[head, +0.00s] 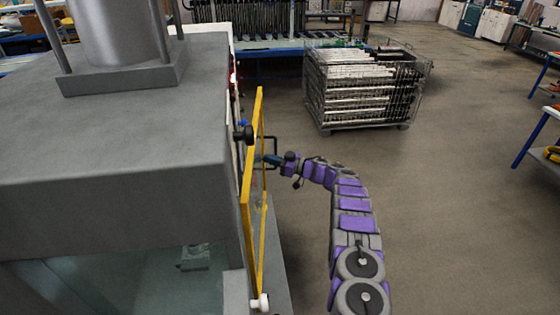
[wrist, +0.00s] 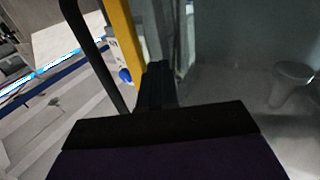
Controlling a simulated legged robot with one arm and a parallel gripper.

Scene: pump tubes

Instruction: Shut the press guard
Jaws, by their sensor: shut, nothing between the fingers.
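The press guard (head: 247,200) is a yellow-framed clear panel, seen nearly edge-on at the right side of the grey press (head: 120,130) in the head view. I cannot tell how far open it stands. My gripper (head: 264,159) is shut and empty at the right face of the guard, around mid-height. In the wrist view, the shut fingers (wrist: 157,80) point forward beside the guard's yellow frame bar (wrist: 122,40). A dark bar, perhaps the guard's handle (wrist: 93,55), runs to their left. Whether the fingers touch the guard is unclear.
A wire crate (head: 365,85) of stacked parts stands on the floor at the back. The floor right of my arm (head: 460,220) is clear. A blue-legged bench (head: 535,135) stands at the far right. A round grey part (wrist: 292,80) shows in the wrist view.

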